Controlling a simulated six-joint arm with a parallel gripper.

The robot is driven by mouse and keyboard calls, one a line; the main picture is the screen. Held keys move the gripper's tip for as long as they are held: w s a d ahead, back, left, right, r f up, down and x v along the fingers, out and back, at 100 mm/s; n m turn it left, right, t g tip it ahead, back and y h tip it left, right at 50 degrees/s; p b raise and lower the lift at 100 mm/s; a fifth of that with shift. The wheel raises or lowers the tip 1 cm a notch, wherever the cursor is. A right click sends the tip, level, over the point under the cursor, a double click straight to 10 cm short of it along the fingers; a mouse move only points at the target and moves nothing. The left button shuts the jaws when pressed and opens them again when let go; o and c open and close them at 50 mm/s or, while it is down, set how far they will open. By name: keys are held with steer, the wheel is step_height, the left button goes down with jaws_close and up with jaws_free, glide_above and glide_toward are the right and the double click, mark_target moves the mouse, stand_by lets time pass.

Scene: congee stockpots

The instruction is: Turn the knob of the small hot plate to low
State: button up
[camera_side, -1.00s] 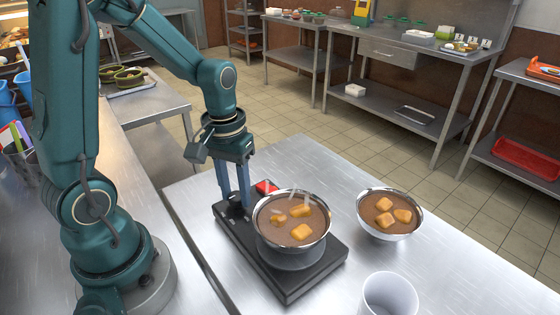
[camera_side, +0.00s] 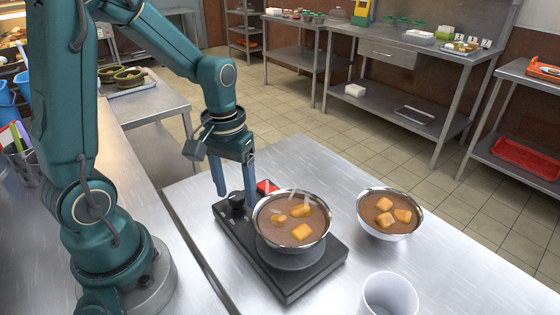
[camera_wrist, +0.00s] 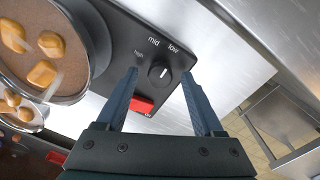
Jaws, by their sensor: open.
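The small hot plate (camera_side: 300,287) is a black slab carrying a metal bowl of brown congee with orange chunks (camera_side: 292,220). Its dark round knob (camera_wrist: 160,75) has a white pointer line and sits below the printed words "high", "mid" and "low". The line points roughly up, toward "mid" and "low"; exactly which mark it meets is hard to tell. My gripper (camera_side: 236,197) is open, pointing down over the knob end. In the wrist view its blue fingers stand on either side of the knob with gaps, apparently not touching it.
A red switch (camera_wrist: 142,106) sits beside the knob, close to the left finger in the wrist view. A second bowl of congee (camera_side: 390,235) and a white cup (camera_side: 388,296) stand right of the hot plate. The steel table (camera_side: 470,280) is clear around them.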

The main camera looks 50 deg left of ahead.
mark_target(236, 195)
steer(key=shift+a+r, duration=0.1)
steer(key=shift+r, duration=2.3)
steer(key=shift+r, duration=0.15)
steer(key=s+d+r+m+t, duration=0.5)
steer(key=s+d, duration=0.1)
steer(key=shift+d+r, duration=0.15)
steer(key=shift+d, duration=0.05)
